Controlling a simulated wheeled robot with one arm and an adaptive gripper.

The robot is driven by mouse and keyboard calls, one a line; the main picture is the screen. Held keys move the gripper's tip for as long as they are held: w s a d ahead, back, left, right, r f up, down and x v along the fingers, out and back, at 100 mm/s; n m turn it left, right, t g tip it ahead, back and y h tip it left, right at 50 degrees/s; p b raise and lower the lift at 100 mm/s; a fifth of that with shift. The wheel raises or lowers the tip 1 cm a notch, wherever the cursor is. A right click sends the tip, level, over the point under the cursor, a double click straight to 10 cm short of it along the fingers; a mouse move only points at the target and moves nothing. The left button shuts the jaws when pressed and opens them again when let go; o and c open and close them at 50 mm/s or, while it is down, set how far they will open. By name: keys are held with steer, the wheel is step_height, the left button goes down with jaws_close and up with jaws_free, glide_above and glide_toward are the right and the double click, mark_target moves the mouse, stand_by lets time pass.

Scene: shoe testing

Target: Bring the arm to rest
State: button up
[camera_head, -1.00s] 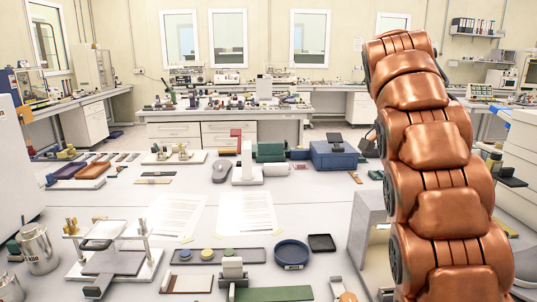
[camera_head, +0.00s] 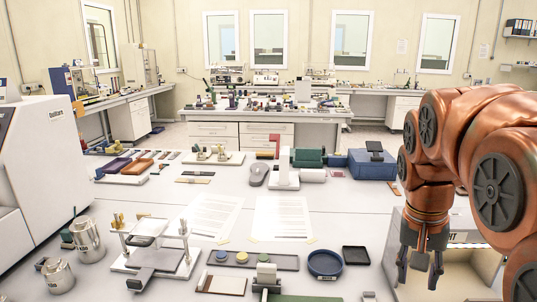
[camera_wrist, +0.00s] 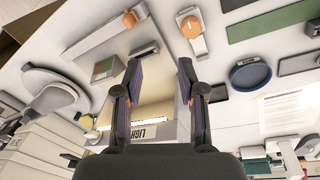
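My arm, copper-coloured, is bent at the right of the head view, with my gripper (camera_head: 419,270) pointing down. Its two dark fingers are apart with nothing between them. In the wrist view my gripper (camera_wrist: 160,68) also shows open and empty. A pale box lettered "LIGHT" (camera_wrist: 152,132) lies beyond the fingers there. In the head view the fingers overlap the front of this light box (camera_head: 462,222); I cannot tell whether they touch it.
A blue round dish (camera_head: 325,264) and a black square tray (camera_head: 356,255) stand left of the gripper. Papers (camera_head: 281,218) lie mid-table. A blue box (camera_head: 372,165) stands farther back. A white machine (camera_head: 45,165) fills the left edge. Clear tabletop lies around (camera_head: 345,215).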

steer(key=s+a+f+n+g+p, duration=0.1)
steer(key=s+a+f+n, duration=0.2)
steer(key=s+f, duration=0.3)
steer(key=s+a+f+n+y, duration=0.1)
steer(key=s+a+f+n, duration=0.2)
steer(key=s, duration=1)
step_height(320, 180, down, 3)
steer(key=a, duration=0.2)
steer(key=shift+s+a+g+y+p, duration=0.3)
steer(key=shift+s+a+g+p, duration=0.05)
steer(key=shift+s+g+p, duration=0.05)
steer(key=shift+d, duration=0.1)
